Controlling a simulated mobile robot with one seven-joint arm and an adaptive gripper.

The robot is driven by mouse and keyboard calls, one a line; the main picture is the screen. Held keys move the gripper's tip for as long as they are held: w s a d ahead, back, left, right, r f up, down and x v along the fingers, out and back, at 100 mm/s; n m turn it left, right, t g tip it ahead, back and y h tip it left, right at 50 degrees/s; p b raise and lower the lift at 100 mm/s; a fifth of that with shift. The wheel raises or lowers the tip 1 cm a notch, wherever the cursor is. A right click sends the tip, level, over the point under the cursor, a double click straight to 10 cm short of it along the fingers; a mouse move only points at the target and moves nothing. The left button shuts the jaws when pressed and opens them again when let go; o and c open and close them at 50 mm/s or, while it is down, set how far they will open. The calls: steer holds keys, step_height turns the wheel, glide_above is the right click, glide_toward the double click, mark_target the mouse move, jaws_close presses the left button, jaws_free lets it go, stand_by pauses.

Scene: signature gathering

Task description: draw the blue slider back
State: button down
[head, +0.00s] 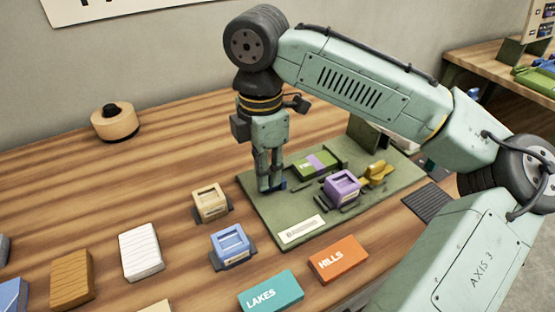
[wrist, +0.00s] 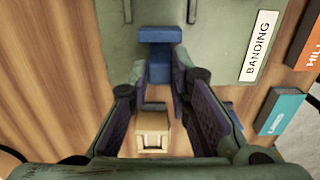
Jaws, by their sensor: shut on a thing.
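The blue slider (head: 281,185) is at the left edge of the green board (head: 262,215); only a small part shows past my fingers in the head view. In the wrist view, the blue slider (wrist: 160,36) shows as a blue block at the fingertips, with a darker blue part below. My gripper (head: 271,188) points down at it, shut on the slider. In the wrist view, my gripper (wrist: 165,78) has a finger on each side of the slider's lower part. The slider's track is mostly hidden.
On the board are a purple block (head: 342,184), a purple-banded green bundle (head: 315,164) and a yellow piece (head: 378,172). A cream block (head: 210,203) and a blue block (head: 230,245) stand left of it. Teal (head: 271,291) and orange (head: 338,259) blocks lie in front.

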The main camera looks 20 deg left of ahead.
steer(key=shift+s+a, duration=0.15)
steer(key=c, duration=1.5)
jaws_free()
steer(key=shift+r, duration=0.1)
step_height(320, 180, up, 12)
steer(key=shift+f, duration=0.1)
